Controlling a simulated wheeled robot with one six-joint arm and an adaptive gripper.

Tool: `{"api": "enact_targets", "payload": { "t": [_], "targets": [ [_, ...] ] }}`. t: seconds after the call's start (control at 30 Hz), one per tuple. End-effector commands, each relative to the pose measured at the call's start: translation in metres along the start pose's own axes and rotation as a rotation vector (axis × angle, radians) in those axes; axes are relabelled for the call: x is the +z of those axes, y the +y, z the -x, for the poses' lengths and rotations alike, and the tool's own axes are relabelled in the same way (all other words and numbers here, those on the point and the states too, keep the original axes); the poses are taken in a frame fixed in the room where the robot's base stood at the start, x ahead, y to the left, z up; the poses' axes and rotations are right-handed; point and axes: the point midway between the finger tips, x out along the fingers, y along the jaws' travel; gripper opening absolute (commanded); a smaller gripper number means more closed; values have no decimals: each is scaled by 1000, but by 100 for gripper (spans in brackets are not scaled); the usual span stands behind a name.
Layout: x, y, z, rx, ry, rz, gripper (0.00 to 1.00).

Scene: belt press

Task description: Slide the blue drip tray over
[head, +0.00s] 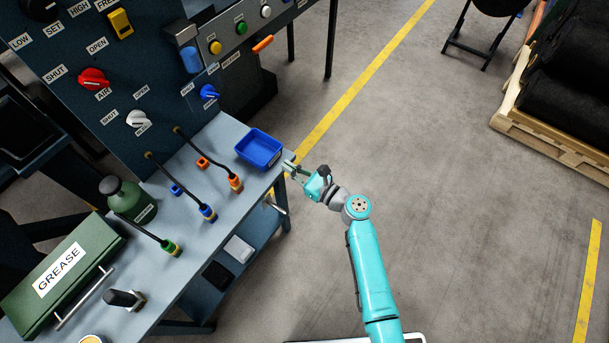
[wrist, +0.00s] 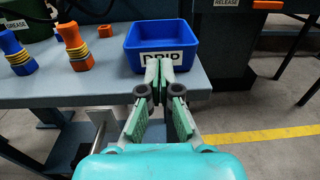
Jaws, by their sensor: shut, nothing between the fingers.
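The blue drip tray (head: 259,148) sits upright on the grey bench top (head: 222,150), near its far right corner. In the wrist view the tray (wrist: 185,32) is straight ahead, with a white label reading DRIP on its near wall. My gripper (head: 289,165) is shut and empty at the bench's right edge, beside the tray. In the wrist view its fingertips (wrist: 160,60) overlap the lower part of the label. I cannot tell whether they touch the tray wall.
Plugs on dark cables stand left of the tray: orange (head: 236,184), blue (head: 208,213) and green (head: 170,247). A small orange block (head: 202,162) lies near them. A green grease box (head: 62,270) and a green bottle (head: 128,199) are further left.

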Motion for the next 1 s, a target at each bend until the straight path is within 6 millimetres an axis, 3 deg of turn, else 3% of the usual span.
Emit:
{"api": "enact_targets", "payload": {
  "t": [0.23, 0.77, 1.0],
  "targets": [
    [0, 0, -28, 1, -1, 1, 0],
    [0, 0, -38, 0, 0, 2, 0],
    [1, 0, -80, 3, -1, 1, 0]
  ]
}}
